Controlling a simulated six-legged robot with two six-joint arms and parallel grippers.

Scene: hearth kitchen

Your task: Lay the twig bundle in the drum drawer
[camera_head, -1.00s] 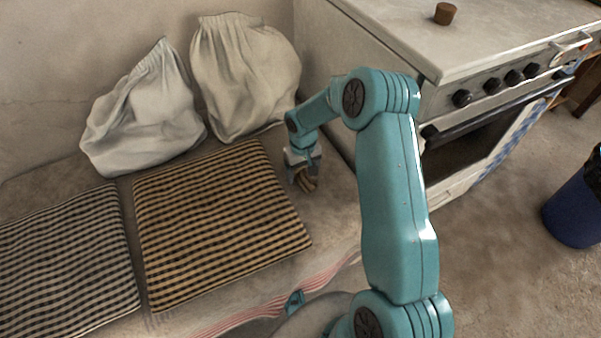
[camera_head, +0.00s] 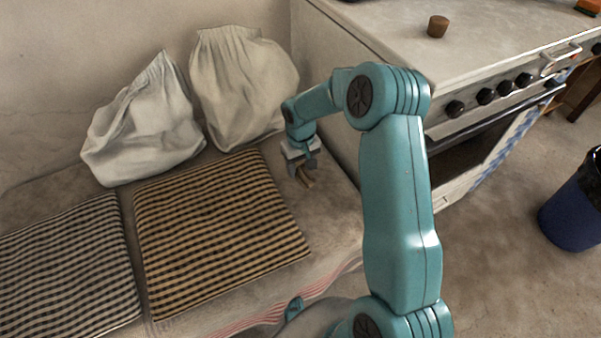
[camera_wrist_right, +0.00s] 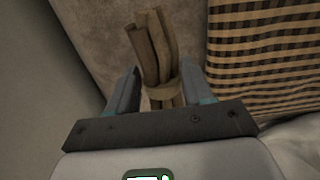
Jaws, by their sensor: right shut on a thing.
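The twig bundle (camera_wrist_right: 152,48) is a few short brown sticks with a pale tie around them. In the right wrist view it stands between the two fingers of my right gripper (camera_wrist_right: 155,92), which is shut on it. In the head view my right gripper (camera_head: 303,168) is low over the bench, to the right of the brown checked cushion, and the twig bundle's end (camera_head: 306,181) shows below it. I cannot tell whether the bundle touches the bench. My left gripper is not in view. I see no drum drawer that I can make out.
The bench bears a brown checked cushion (camera_head: 220,225), a dark checked cushion (camera_head: 68,270) and two pale sacks (camera_head: 145,125) (camera_head: 240,85). A stove (camera_head: 450,55) with a small brown cylinder (camera_head: 438,26) stands right of the bench. A blue bin (camera_head: 572,213) stands on the floor.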

